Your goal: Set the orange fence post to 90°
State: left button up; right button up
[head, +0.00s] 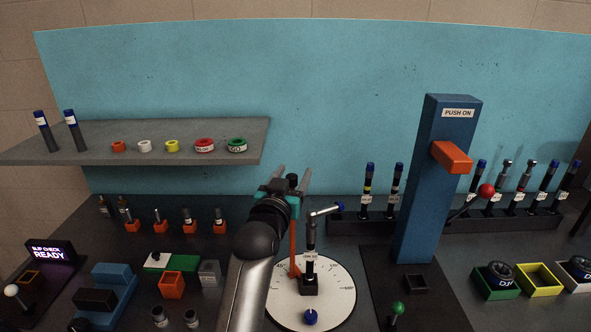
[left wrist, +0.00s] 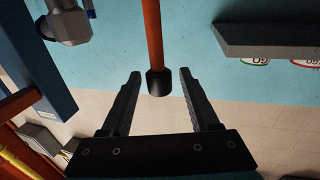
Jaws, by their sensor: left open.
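The orange fence post (head: 292,245) stands upright at the left part of a white round dial (head: 338,306) with marks on its rim. Its black cap (head: 293,181) is at the top. My left gripper (head: 292,177) is open, its two fingers on either side of the cap in the picture. In the left wrist view the post (left wrist: 153,35) and its black end show between the open fingers (left wrist: 158,76), with a gap on both sides. My forearm hides part of the dial's left side. My right gripper is not in view.
A hose with a bent end fitting (head: 311,235) stands in a black block on the dial, close right of the post. A blue knob (head: 310,317) is at the dial's front. A blue column (head: 436,200) with an orange arm rises at right. A grey shelf (head: 80,135) is at left.

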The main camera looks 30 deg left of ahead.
pick_arm(q)
jog(key=shift+x, duration=1.15)
grip_shut()
dwell(0.7)
